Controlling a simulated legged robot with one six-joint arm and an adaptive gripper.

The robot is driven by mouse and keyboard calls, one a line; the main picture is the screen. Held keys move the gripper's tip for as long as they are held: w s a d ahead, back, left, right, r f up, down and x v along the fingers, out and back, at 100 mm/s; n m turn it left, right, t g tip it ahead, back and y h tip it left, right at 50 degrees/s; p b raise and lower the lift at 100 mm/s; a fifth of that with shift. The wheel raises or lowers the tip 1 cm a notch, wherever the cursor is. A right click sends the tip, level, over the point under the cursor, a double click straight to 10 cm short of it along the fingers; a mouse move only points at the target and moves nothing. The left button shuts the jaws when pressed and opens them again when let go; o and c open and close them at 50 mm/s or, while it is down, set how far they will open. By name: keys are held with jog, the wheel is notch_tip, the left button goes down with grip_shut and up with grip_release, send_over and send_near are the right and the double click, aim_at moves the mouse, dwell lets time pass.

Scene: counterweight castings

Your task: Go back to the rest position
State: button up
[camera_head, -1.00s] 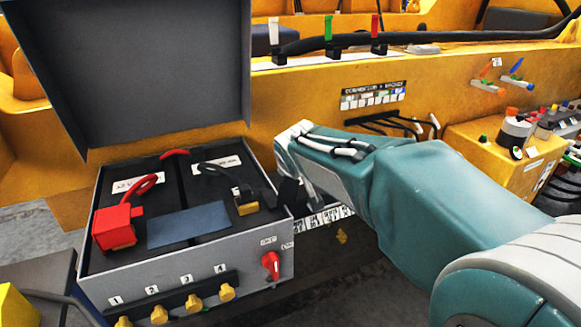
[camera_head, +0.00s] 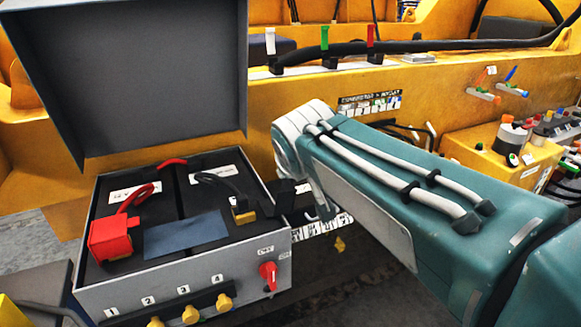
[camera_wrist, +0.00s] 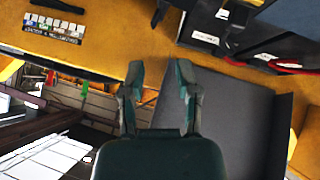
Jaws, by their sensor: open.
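My gripper (camera_wrist: 160,85) shows in the wrist view with its two fingers apart and nothing between them. In the head view the teal arm reaches in from the right. The gripper end there is mostly hidden behind my arm's pale wrist joint, beside the right side of the open grey box (camera_head: 190,285). The box's raised lid (camera_head: 140,75) stands at the back left, and the lid also shows in the wrist view (camera_wrist: 235,115), below and right of the fingers.
The box holds a red connector (camera_head: 112,237), a black cable with a yellow end (camera_head: 243,215) and a blue-grey plate (camera_head: 186,234). A red knob (camera_head: 268,275) and yellow knobs (camera_head: 190,314) are on its front. A yellow control block (camera_head: 510,155) stands right, behind my arm.

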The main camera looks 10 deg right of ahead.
jog(key=s+d+f+m+g, duration=0.1)
jog(key=s+d+f, duration=0.1)
jog(key=s+f, duration=0.2)
jog(key=s+d+f+m+g, duration=0.1)
jog(key=s+d+f+m, duration=0.1)
jog(key=s, duration=0.8)
jog(key=s+d+f+m+g, duration=0.1)
jog(key=s+d+f, duration=0.2)
jog(key=s+f, duration=0.3)
jog(key=shift+s+d+m+g, duration=0.25)
jog(key=shift+s+m+g, duration=0.15)
